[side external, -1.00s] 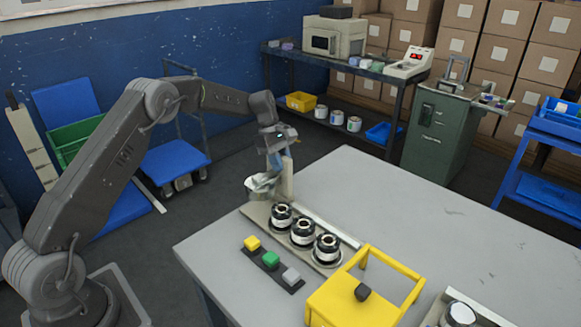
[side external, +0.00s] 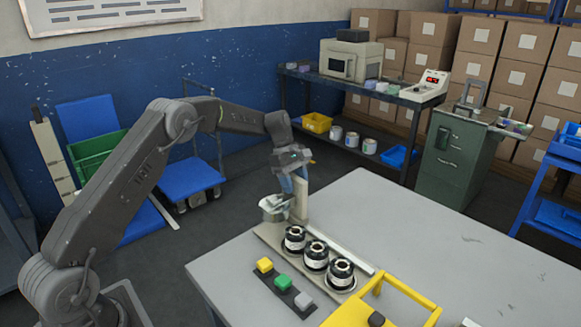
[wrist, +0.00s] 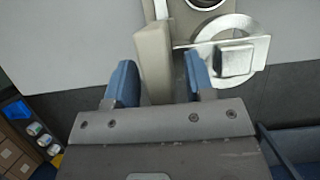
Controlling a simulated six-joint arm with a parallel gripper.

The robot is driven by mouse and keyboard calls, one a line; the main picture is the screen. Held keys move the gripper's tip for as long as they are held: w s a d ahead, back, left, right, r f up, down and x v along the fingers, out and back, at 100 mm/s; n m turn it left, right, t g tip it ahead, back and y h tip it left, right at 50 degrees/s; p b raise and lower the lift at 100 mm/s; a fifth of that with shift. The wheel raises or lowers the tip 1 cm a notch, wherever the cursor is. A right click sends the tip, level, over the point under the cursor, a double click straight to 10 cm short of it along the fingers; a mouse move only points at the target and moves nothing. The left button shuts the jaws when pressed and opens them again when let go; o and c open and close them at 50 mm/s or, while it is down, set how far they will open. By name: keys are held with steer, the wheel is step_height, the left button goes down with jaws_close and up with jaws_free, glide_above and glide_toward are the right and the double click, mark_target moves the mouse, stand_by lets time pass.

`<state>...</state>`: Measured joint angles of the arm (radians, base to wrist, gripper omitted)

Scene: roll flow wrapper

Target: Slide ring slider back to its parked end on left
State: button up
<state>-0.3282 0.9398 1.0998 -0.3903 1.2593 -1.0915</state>
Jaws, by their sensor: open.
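The ring slider (wrist: 232,58) is a shiny metal ring with a square block on a plate. In the side view it sits (side external: 272,207) at the left, far end of the pale rail base (side external: 266,233), beside a beige upright post (side external: 301,203). My gripper (side external: 287,184) is down at that end, next to the slider and post. In the wrist view its blue fingers (wrist: 160,82) are apart, with the beige post showing in the gap between them. The slider lies just right of the right finger; I cannot tell whether they touch.
Several black-and-white rolls (side external: 316,256) stand in a row on the base. A button strip (side external: 283,283) with yellow, green and grey buttons lies in front. A yellow frame (side external: 400,290) stands at the near right. The table's right side is clear.

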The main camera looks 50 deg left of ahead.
steer(key=v, duration=1.3)
steer(key=shift+a+r, duration=0.15)
steer(key=s+d+r+m+t+y, duration=0.25)
steer(key=s+d+r+m, duration=0.65)
steer(key=s+d+r, duration=0.5)
steer(key=s+d+f+m+t+y, duration=0.1)
steer(key=s+f+m, duration=0.3)
steer(key=s, duration=0.7)
steer(key=s+d+f+m+t+y, duration=0.1)
steer(key=s+f+m, duration=0.4)
steer(key=s, duration=0.6)
steer(key=shift+d+f+t, duration=0.3)
steer(key=shift+d+t, duration=0.25)
steer(key=shift+d, duration=0.45)
